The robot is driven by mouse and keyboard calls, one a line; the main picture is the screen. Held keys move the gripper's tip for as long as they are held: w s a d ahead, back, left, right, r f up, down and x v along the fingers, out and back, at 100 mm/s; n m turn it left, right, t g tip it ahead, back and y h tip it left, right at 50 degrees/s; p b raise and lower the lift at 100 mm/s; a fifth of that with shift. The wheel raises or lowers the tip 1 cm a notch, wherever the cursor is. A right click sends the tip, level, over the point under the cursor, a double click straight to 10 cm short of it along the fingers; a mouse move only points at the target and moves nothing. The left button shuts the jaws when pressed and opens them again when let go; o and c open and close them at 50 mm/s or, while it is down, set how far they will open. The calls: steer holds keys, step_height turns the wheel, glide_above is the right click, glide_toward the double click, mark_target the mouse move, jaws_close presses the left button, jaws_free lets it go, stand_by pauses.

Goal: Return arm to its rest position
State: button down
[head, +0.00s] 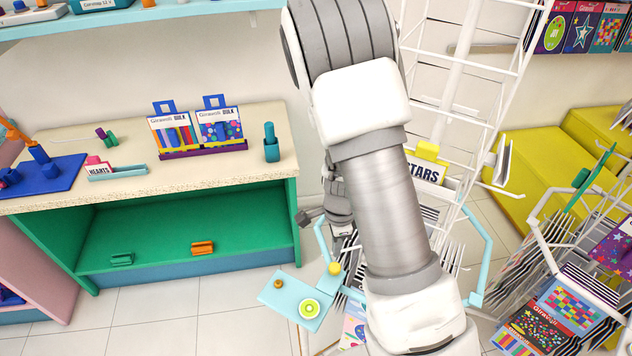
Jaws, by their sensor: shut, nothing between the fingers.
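My white and grey arm (378,190) crosses the middle of the head view from top to bottom. My gripper (306,216) shows small and dark behind the arm, at its left side. It is shut with nothing in it, beside the front right corner of the counter (60,203). Part of the wrist is hidden by the nearer arm link.
A white wire rack (503,60) stands behind the arm, with a STARS sign (425,168). A light blue tray (290,298) is below the gripper. Card racks (560,300) and yellow boxes (535,150) fill the right. Tiled floor (180,310) is open at lower left.

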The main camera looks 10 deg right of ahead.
steer(key=s+a+r+n+t+y, duration=0.15)
steer(key=r+n, duration=0.25)
steer(key=r, duration=0.6)
steer(key=s+a+r+n+t, duration=0.15)
steer(key=r+n, duration=0.25)
steer(key=r, duration=0.5)
steer(key=s+d+r+n+t+h, duration=0.1)
steer(key=s+d+r+n+t, duration=0.1)
steer(key=s+r+n, duration=0.8)
step_height(320, 180, up, 4)
steer(key=shift+s+d+f+t, duration=0.1)
steer(key=shift+s+d+t, duration=0.35)
steer(key=shift+s, duration=0.75)
